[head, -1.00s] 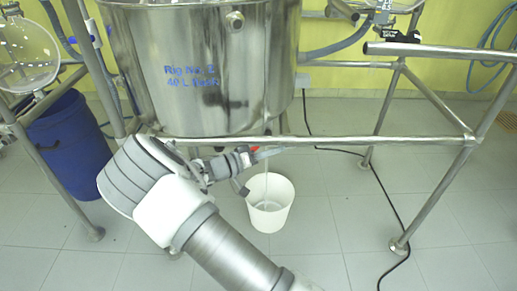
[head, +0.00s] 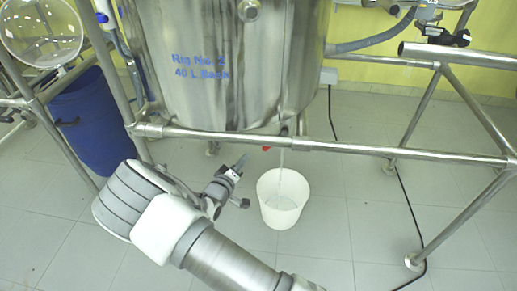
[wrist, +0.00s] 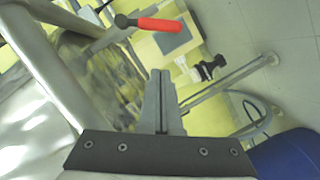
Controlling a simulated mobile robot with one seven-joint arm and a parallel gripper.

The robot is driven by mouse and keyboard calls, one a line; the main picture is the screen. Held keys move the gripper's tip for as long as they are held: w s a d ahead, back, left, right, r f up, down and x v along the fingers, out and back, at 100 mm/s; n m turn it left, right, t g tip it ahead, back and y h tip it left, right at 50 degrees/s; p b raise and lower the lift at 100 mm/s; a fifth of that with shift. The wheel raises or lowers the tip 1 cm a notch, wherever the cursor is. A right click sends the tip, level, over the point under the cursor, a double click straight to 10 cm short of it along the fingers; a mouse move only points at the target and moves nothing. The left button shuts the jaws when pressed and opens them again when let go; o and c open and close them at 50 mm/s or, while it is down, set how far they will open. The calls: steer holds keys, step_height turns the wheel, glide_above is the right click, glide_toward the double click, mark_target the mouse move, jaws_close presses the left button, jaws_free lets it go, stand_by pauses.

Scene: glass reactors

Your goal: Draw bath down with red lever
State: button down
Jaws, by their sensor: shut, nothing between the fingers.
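The steel bath (head: 225,90), marked in blue as Rig No. 2, hangs in the tube frame. The red lever (head: 266,148) sits under its base, partly hidden by the frame rail. A thin pale stream (head: 281,163) drops from below the bath into a white bucket (head: 280,222) on the floor. My gripper (head: 242,160) is left of the lever and a little below it, apart from it. In the wrist view the red lever (wrist: 160,25) lies beyond my shut, empty fingertips (wrist: 160,72), with a clear gap.
The frame's front rail (head: 340,147) runs across above my gripper. A blue drum (head: 95,125) stands at the left beneath a round glass vessel (head: 42,28). A black cable (head: 405,205) runs over the floor at right. The floor around the bucket is otherwise clear.

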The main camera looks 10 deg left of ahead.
steer(key=b, duration=0.3)
glide_above(264, 148)
steer(key=s+a, duration=0.3)
steer(key=s, duration=0.1)
step_height(264, 148, down, 2)
steer(key=shift+w+d+f+b, duration=0.35)
steer(key=shift+d+f, duration=0.1)
steer(key=shift+d, duration=0.3)
steer(key=shift+w+d+f+b, duration=0.3)
steer(key=shift+d+f, duration=0.1)
steer(key=shift+d, duration=0.3)
steer(key=shift+s, duration=0.15)
steer(key=shift+d+f+p, duration=0.1)
steer(key=shift+f+p, duration=0.1)
steer(key=shift+p, duration=0.1)
